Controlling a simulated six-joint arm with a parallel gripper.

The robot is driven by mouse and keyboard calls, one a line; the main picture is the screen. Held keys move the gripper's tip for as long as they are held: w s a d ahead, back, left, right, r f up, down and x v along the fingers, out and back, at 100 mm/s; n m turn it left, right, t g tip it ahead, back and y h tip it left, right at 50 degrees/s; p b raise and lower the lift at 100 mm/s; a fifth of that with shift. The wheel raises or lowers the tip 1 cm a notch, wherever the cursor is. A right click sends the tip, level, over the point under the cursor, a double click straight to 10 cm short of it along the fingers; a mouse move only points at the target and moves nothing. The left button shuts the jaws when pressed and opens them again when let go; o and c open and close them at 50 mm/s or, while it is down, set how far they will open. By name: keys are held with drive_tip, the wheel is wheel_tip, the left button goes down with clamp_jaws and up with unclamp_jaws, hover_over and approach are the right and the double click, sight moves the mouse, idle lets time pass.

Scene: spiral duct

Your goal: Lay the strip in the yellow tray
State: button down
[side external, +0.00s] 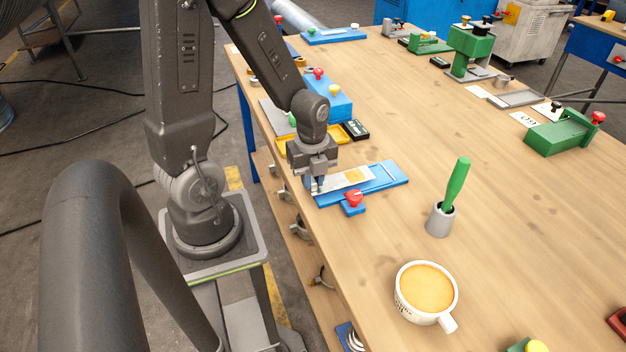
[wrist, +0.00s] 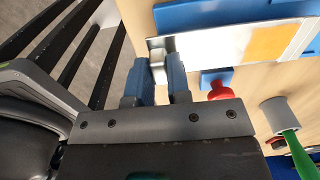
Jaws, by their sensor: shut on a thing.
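The strip (side external: 341,181) is pale and silvery with an orange patch. It lies along the blue fixture (side external: 391,178) near the table's left edge, its far end over the fixture. My gripper (side external: 316,188) is shut on the strip's near left end. In the wrist view, the blue fingers (wrist: 160,66) stand at the bent metal end of the strip (wrist: 215,46). Whether the strip touches the fixture or is slightly raised I cannot tell. The yellow tray (side external: 338,133) is behind my gripper in the side view, partly hidden by it.
A red-knobbed blue block (side external: 353,205) stands just in front of the fixture. A grey cup with a green-handled tool (side external: 440,221) and a full mug (side external: 425,290) are to the right. A blue box (side external: 328,100) stands behind the tray. The table's middle is clear.

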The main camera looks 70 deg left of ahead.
drive_tip(key=shift+r, duration=2.95)
drive_tip(key=a, duration=2)
drive_tip(key=shift+d+f, duration=0.15)
drive_tip(key=shift+f, duration=1.8)
drive_tip(key=shift+d+f, duration=0.1)
drive_tip(key=shift+f, duration=1.85)
drive_tip(key=shift+c, duration=2.2)
unclamp_jaws()
drive_tip(key=shift+w+r, duration=0.1)
drive_tip(key=shift+r, duration=0.05)
